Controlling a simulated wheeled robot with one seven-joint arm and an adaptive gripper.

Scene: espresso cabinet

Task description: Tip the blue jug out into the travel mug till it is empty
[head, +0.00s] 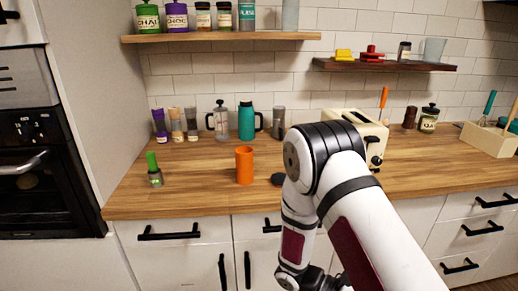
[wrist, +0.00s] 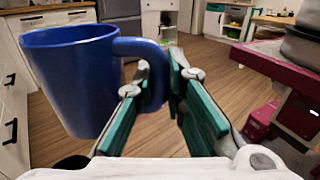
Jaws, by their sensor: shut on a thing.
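The blue jug (wrist: 75,80) fills the left of the wrist view, roughly upright, with its rim at the top. Its inside and any contents are hidden. My gripper (wrist: 165,85) is shut on the jug's handle, with green-lined fingers on either side. The jug and gripper do not show in the head view. An orange cylinder (head: 244,166), plain and upright, stands near the counter's front edge; it may be the travel mug, but I cannot tell for certain. The jug is away from it, off the counter.
On the wooden counter (head: 200,192), a green-topped bottle (head: 154,170) stands left and a dark disc (head: 278,180) lies right of the cylinder. A teal flask (head: 246,122), a glass press (head: 221,122) and a cream toaster (head: 350,124) stand behind. Drawers line the front below.

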